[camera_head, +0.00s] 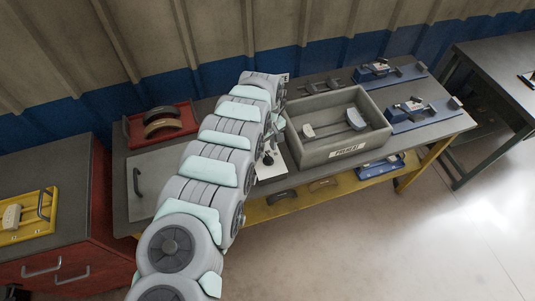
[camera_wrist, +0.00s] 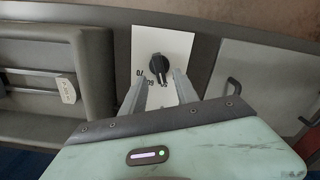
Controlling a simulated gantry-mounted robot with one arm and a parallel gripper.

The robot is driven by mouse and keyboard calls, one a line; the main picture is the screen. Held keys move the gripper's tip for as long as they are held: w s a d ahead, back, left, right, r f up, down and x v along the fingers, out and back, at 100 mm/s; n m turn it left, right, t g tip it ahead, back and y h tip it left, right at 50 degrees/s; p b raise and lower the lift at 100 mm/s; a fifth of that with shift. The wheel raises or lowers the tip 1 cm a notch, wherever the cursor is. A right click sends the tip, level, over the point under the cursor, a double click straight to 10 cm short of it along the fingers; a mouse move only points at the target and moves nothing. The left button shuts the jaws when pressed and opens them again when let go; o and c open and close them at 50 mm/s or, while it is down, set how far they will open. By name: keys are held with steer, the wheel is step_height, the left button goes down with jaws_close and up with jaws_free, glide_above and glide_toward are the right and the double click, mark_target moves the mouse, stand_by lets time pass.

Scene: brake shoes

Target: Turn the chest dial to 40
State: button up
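The dial is a black knob (camera_wrist: 158,68) on a white panel (camera_wrist: 180,45) in the wrist view. Small printed numbers lie beside the knob on its lower side. They appear upside down, seem to include 70 and 60, and are partly covered by my fingers. The exact setting is too small to read. My gripper (camera_wrist: 158,76) is open, with one finger on each side of the knob's lower part. I cannot tell whether the fingers touch it. In the camera_head view the white panel (camera_head: 272,172) shows beside my arm, which hides the gripper.
A grey bin (camera_head: 320,150) with parts inside stands right of the panel. A grey lid with a dark handle (camera_head: 137,182) lies to the left. A red tray (camera_head: 185,122) with brake shoes is behind it. Blue fixtures (camera_head: 412,112) are on the bench's right side.

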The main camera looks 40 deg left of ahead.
mark_target(267, 156)
steer(key=shift+f+b, duration=0.35)
steer(key=shift+f, duration=1.7)
steer(key=shift+c, duration=0.6)
jaws_close()
